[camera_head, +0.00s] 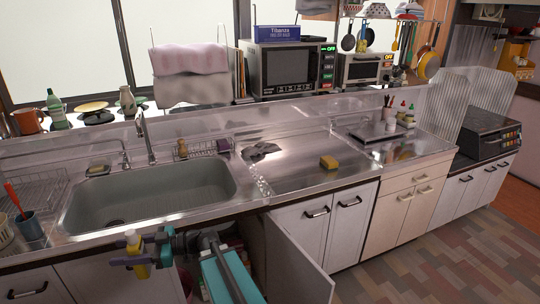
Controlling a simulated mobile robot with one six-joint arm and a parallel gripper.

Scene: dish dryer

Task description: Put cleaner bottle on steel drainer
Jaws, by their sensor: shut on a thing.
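My gripper (138,258) is low in front of the sink, with purple fingers shut on a yellow bottle (136,246) with a pale cap, likely the cleaner bottle. The bottle is upright, below the counter's front edge; the fingers hide part of it. A steel wire rack (36,186) stands on the counter left of the sink. A flat steel draining surface (305,178) lies right of the sink, with a yellow sponge (329,162) and a dark crumpled cloth (261,151) on it. I cannot tell which one is the steel drainer.
The deep sink (150,197) looks empty, with a tall faucet (146,137) behind it. A blue cup (29,224) with a red-handled utensil stands at the left. A cabinet door (298,262) hangs open below the counter. The draining surface's middle has free room.

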